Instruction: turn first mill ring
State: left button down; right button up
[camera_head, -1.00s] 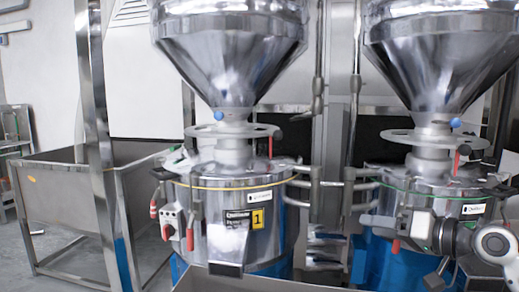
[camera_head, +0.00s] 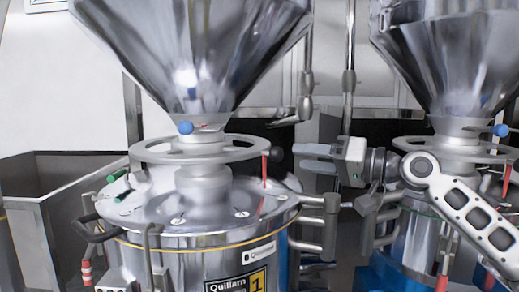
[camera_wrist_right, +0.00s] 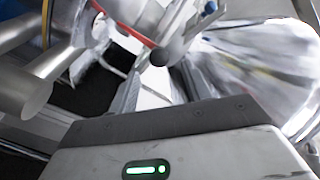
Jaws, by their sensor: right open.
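The first mill (camera_head: 190,262) stands at left in the head view, with a yellow band and a "1" label. Its grey ring (camera_head: 225,157) circles the neck below the hopper. A dark round knob (camera_head: 276,153) shows at the ring's right edge, above a red handle (camera_head: 264,171). A dark knob also shows in the right wrist view (camera_wrist_right: 160,57), near a red bar (camera_wrist_right: 125,25). My right gripper (camera_head: 300,150) is open, just right of the knob, its fingers pointing left. I cannot tell whether they touch. My left gripper is out of view.
A second mill with its own ring (camera_head: 450,147) stands behind my right arm. Metal pipes (camera_head: 318,222) jut out from the first mill's right side. A shiny hopper (camera_head: 195,50) hangs above the first ring. A metal bin (camera_head: 50,220) is at far left.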

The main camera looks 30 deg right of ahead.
aim_at(269, 155)
jog(key=p+x, duration=0.5)
jog(key=x, duration=0.4)
jog(key=shift+w+r+p, duration=0.15)
jog(key=shift+w+p, duration=0.15)
jog(key=shift+x, duration=0.85)
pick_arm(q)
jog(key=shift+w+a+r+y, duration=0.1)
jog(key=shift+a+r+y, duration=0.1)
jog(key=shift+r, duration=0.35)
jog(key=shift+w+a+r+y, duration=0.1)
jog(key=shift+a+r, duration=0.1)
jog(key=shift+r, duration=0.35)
pick_arm(e)
jog(key=shift+f, duration=0.25)
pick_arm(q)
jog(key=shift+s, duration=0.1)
pick_arm(e)
jog(key=c, duration=0.9)
jog(key=shift+p, duration=0.3)
grip_shut()
jog(key=shift+a, duration=0.25)
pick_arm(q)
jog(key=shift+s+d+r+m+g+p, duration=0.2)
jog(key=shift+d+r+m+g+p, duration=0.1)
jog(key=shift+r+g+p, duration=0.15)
pick_arm(e)
jog(key=shift+s+a, duration=0.1)
jog(key=shift+a, duration=0.05)
